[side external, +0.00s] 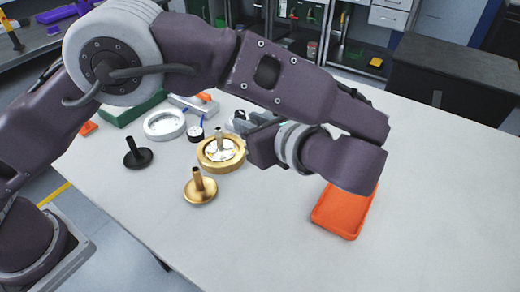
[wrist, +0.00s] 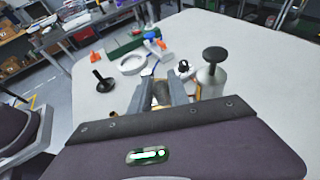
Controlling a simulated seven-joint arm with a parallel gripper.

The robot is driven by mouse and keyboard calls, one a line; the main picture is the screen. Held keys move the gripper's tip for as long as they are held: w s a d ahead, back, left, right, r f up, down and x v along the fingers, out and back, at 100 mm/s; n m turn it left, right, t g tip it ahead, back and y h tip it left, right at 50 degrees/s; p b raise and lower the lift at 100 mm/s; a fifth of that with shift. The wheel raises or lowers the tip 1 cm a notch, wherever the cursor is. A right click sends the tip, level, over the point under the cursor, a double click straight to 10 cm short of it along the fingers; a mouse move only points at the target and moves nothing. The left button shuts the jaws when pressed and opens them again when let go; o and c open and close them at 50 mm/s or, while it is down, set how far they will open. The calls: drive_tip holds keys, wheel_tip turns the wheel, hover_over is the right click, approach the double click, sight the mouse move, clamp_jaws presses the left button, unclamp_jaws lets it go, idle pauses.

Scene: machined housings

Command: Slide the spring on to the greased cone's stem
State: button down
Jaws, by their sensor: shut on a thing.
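My gripper (side external: 240,124) is just right of a brass ring housing (side external: 208,162), above the table. Inside the housing is a shiny, pale cone (side external: 226,154) with an upright stem (side external: 219,138); it looks like the greased cone. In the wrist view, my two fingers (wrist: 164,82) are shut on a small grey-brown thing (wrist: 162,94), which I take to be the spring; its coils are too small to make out. The gap between the stem and the held thing is not clear. The gripper hides most of the housing in the wrist view.
A brass cone with a stem (side external: 200,188) stands in front of the housing, and a black one (side external: 137,155) to the left. A white ring (side external: 165,125) and a small gauge (side external: 195,133) are behind. An orange tray (side external: 345,212) lies right. A black-topped white canister (wrist: 213,78) stands near my fingers.

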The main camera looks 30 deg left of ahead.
wheel_tip(320, 180, up, 3)
hover_over(218, 129)
drive_tip(key=shift+a, duration=0.1)
drive_tip(key=shift+f, duration=2.35)
drive_tip(key=shift+f, duration=1.65)
idle(1.0)
drive_tip(key=c, duration=1.2)
unclamp_jaws()
drive_tip(key=shift+o, duration=0.4)
